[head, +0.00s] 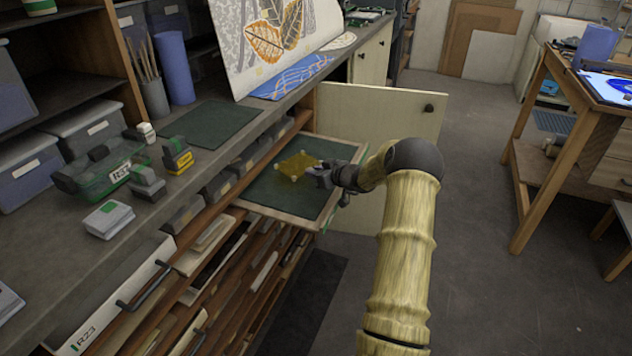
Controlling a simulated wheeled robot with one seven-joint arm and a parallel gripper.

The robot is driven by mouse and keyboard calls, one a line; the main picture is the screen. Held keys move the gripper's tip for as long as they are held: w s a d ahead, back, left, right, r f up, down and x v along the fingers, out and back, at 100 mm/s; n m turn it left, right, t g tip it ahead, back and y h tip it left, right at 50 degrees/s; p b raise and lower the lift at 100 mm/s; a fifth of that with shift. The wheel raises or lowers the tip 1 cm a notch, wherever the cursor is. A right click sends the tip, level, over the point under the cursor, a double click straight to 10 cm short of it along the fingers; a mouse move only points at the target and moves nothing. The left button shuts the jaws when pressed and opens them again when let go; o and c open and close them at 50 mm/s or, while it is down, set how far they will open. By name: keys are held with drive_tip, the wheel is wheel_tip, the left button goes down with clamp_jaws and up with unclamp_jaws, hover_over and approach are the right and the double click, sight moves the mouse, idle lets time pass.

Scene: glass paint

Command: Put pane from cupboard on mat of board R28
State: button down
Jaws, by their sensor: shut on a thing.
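A small amber-yellow glass pane (297,166) with pale corners shows over the dark green mat (275,194) of a pulled-out wooden board (292,222). My gripper (317,172) comes in from the right and is shut on the pane's right edge. I cannot tell whether the pane touches the mat or is held just above it. The board's number is not readable here. A pale cupboard door (385,118) stands open behind my arm; the cupboard's inside is largely hidden.
Another dark green mat (212,124) lies on the bench top, with a green case (105,170) and small blocks left of it. Drawers and slots, one marked R23 (95,325), fill the bench front. A wooden table (570,130) stands right. Grey floor (470,280) is free between.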

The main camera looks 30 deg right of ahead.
drive_tip(key=shift+f, duration=1.7)
drive_tip(key=shift+f+b, duration=0.1)
drive_tip(key=shift+b, duration=0.2)
drive_tip(key=c, duration=1.2)
unclamp_jaws()
drive_tip(key=shift+s+d, duration=0.1)
drive_tip(key=shift+s, duration=0.1)
drive_tip(key=p+v, duration=0.1)
drive_tip(key=v, duration=1)
drive_tip(key=shift+s+r, duration=0.2)
drive_tip(key=shift+r, duration=0.15)
